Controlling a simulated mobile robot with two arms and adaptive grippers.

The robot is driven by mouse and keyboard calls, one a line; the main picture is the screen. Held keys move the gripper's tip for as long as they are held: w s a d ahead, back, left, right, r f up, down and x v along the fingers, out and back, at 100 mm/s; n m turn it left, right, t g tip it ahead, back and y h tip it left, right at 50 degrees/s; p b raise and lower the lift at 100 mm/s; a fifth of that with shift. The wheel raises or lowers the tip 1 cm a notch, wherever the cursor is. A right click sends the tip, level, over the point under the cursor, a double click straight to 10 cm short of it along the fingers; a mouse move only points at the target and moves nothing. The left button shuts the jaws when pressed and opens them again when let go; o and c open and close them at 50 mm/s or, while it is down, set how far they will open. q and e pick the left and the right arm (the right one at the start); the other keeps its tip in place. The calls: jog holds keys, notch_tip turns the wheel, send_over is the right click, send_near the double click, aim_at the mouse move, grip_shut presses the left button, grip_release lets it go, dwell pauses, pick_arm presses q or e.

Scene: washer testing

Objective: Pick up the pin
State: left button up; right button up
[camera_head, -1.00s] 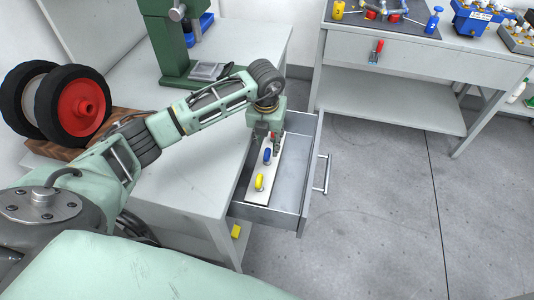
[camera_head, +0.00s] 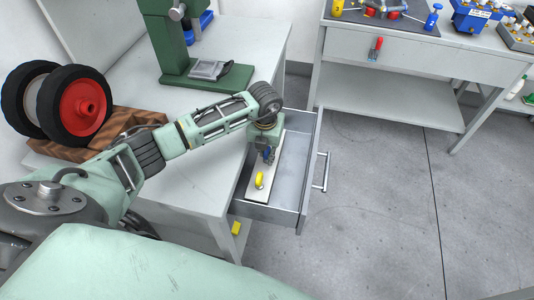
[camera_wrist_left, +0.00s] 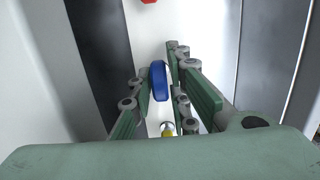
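A white strip (camera_head: 258,189) lies in the open drawer and bears upright pins. The blue pin (camera_wrist_left: 158,82) stands between the fingers of my left gripper (camera_wrist_left: 159,72). These fingers are apart, with narrow gaps beside the pin. In the head view, the blue pin (camera_head: 267,155) is partly hidden by my left gripper (camera_head: 265,150), which points down over the strip. The yellow pin (camera_head: 259,180) stands nearer the strip's front end; it also shows in the left wrist view (camera_wrist_left: 167,129). A red piece (camera_wrist_left: 148,1) shows at the top edge there. My right gripper is not in view.
The drawer (camera_head: 292,180) has bare floor to the right of the strip and walls around it. A green press (camera_head: 175,45) and red-black wheels (camera_head: 75,105) stand on the bench. A second table (camera_head: 430,55) stands at the back right.

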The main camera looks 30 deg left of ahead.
pick_arm(q)
grip_shut()
jog(key=shift+r, duration=0.15)
jog(key=shift+r, duration=0.2)
notch_tip(320, 180, up, 4)
jog(key=shift+w+f+b, duration=0.1)
jog(key=shift+f+b, duration=0.05)
jog(key=shift+b, duration=0.45)
jog(key=w+d+r+b, duration=0.1)
jog(key=w+d+r, duration=0.1)
jog(key=d, duration=0.3)
jog(key=w+d+r+b, duration=0.1)
jog(key=w+d+r, duration=0.1)
jog(key=d+r, duration=0.2)
jog(key=shift+w+d+r+b, duration=0.25)
jog(key=shift+d+r+b, duration=0.1)
jog(key=shift+d, duration=0.5)
